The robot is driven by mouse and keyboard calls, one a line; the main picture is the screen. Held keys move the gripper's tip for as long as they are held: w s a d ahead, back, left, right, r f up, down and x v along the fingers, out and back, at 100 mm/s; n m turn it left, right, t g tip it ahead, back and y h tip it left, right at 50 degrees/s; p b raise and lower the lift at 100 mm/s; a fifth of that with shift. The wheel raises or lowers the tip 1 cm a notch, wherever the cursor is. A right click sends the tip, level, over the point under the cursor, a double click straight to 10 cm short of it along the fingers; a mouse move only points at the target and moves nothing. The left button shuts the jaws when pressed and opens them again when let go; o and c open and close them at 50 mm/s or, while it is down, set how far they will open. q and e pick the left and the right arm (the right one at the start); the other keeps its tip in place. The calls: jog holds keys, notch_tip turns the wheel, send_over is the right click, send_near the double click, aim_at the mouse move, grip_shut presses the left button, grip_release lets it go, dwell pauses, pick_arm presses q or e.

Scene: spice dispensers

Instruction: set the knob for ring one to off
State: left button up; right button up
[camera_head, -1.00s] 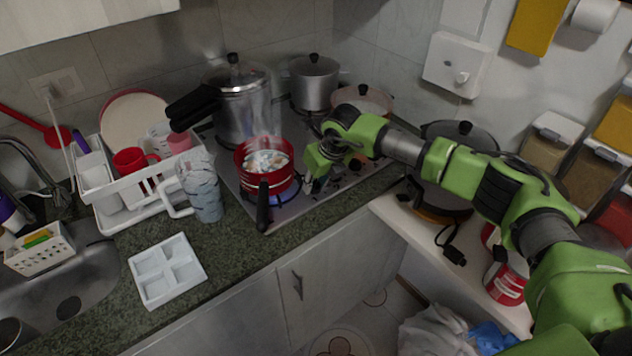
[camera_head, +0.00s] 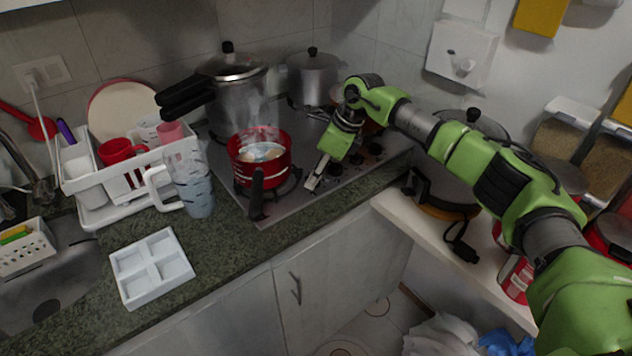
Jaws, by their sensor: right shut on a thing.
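The red pot (camera_head: 260,160) sits on the front left ring of the stove (camera_head: 268,213), with its dark handle towards the front edge and steam rising from it. A row of dark knobs (camera_head: 356,158) runs along the right side of the stove top. My right gripper (camera_head: 313,183) reaches down at the near end of this row, to the right of the pot. Its fingers are shut on the nearest knob, which they hide, so I cannot tell where that knob points. My left gripper is not in view.
A pressure cooker (camera_head: 232,97) and a grey pot (camera_head: 314,76) stand on the back of the stove. A white tray (camera_head: 152,267) lies on the front counter.

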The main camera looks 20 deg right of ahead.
jog(key=shift+w+n+g+b, duration=0.15)
jog(key=shift+n+g+b, duration=0.35)
jog(key=shift+n, duration=0.6)
jog(key=o, duration=1.1)
jog(key=v, duration=1.2)
jog(key=shift+d, duration=0.2)
